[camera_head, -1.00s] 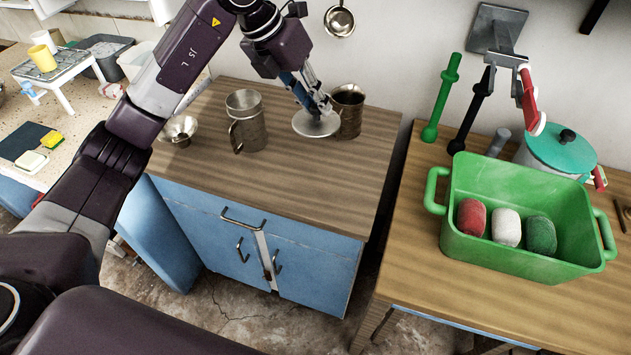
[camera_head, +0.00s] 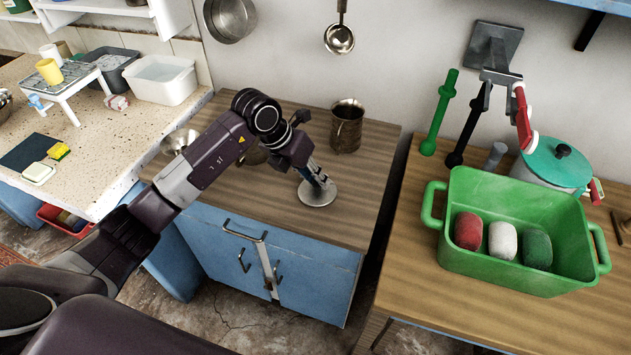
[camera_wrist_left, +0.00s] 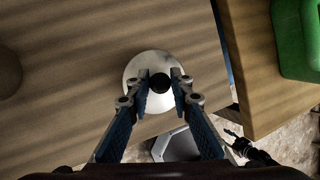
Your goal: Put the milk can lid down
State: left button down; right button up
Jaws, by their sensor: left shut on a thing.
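The milk can lid (camera_head: 316,195) is a round, pale metal disc. Its black knob (camera_wrist_left: 159,83) shows in the wrist view. My left gripper (camera_head: 318,180) is over the lid and shut on it at the knob, with one finger on each side. The lid is level, low over or on the wooden cabinet top (camera_head: 285,205), near its front; I cannot tell whether it touches the wood. An open metal can (camera_head: 347,128) stands upright behind the lid. My right gripper is not seen in the head view.
Another metal vessel (camera_head: 255,155) is mostly hidden behind my left arm. A metal bowl (camera_head: 179,141) stands further left. The cabinet top right of the lid is clear. Across a gap, a second table (camera_head: 420,260) holds a green crate (camera_head: 500,278).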

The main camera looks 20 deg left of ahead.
pick_arm(q)
notch_tip(320, 180, down, 2)
jog(key=shift+f, duration=0.1)
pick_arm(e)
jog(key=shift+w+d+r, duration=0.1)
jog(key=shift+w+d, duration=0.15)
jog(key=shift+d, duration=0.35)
pick_arm(q)
jog(key=c, duration=2.2)
grip_release()
jog(key=shift+f, duration=0.1)
jog(key=o, duration=0.5)
jog(key=shift+r, duration=0.25)
jog(key=shift+a+r, duration=0.15)
jog(key=shift+r, duration=0.15)
jog(key=b+v, duration=0.1)
jog(key=v, duration=1)
jog(key=shift+s, duration=0.2)
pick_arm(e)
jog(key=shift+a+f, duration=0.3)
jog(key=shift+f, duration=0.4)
